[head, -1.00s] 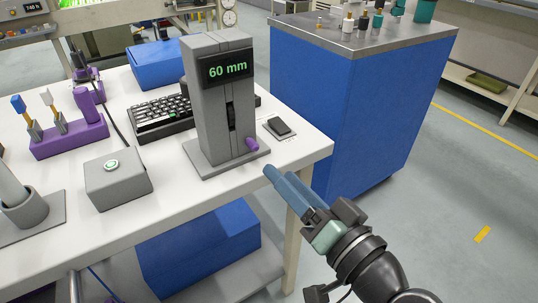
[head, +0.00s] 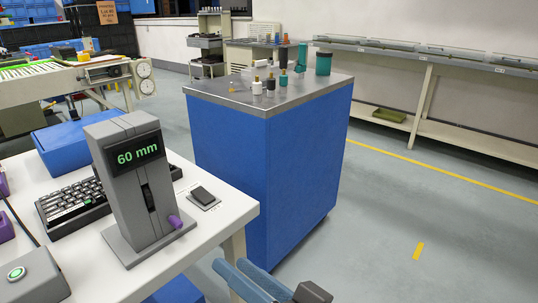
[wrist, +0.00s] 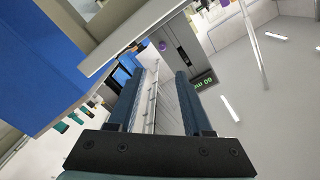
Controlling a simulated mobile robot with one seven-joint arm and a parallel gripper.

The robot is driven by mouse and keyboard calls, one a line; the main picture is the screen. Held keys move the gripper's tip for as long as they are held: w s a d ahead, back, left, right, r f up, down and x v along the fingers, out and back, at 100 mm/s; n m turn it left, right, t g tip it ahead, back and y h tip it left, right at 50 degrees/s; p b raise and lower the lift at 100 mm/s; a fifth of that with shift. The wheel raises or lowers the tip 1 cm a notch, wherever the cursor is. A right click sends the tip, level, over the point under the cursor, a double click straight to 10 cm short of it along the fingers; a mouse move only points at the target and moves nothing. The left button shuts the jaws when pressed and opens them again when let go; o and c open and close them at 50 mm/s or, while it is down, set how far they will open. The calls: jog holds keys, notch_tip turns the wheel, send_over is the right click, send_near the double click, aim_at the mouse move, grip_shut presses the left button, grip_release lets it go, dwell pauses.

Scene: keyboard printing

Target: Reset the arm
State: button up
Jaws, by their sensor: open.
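My gripper (head: 250,284) is at the bottom of the head view, in front of the white table's right corner, with only its blue fingers and a dark part of it in the picture. In the wrist view my gripper (wrist: 158,85) shows two blue fingers standing apart with nothing held between them. The grey device with the "60 mm" display (head: 135,190) stands on the table, left of and beyond my gripper. In the wrist view its display (wrist: 203,81) shows beside the right finger. The rest of my arm is out of the head view.
The white table (head: 225,212) also holds a black keyboard (head: 72,205), a small dark pad (head: 203,197) and a grey button box (head: 30,277). A blue cabinet (head: 290,165) with bottles on its metal top stands behind. Open floor lies to the right.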

jog(key=w+d+r+t+h, duration=0.1)
jog(key=w+r+t+h, duration=0.25)
jog(key=r, duration=0.55)
jog(key=w+d+r+t+h, duration=0.2)
jog(key=r+t+h, duration=0.25)
jog(key=r, duration=0.35)
jog(key=s+d+r+m+t+h, duration=0.1)
jog(key=s+r+t+h, duration=0.3)
jog(key=r, duration=0.5)
jog(key=s+d+r+m+t+h, duration=0.1)
jog(key=s+r+t+h, duration=0.1)
jog(key=s+r+t, duration=0.5)
notch_tip(320, 180, up, 35)
jog(key=w+g+p, duration=0.1)
jog(key=g+p, duration=0.2)
jog(key=p, duration=3)
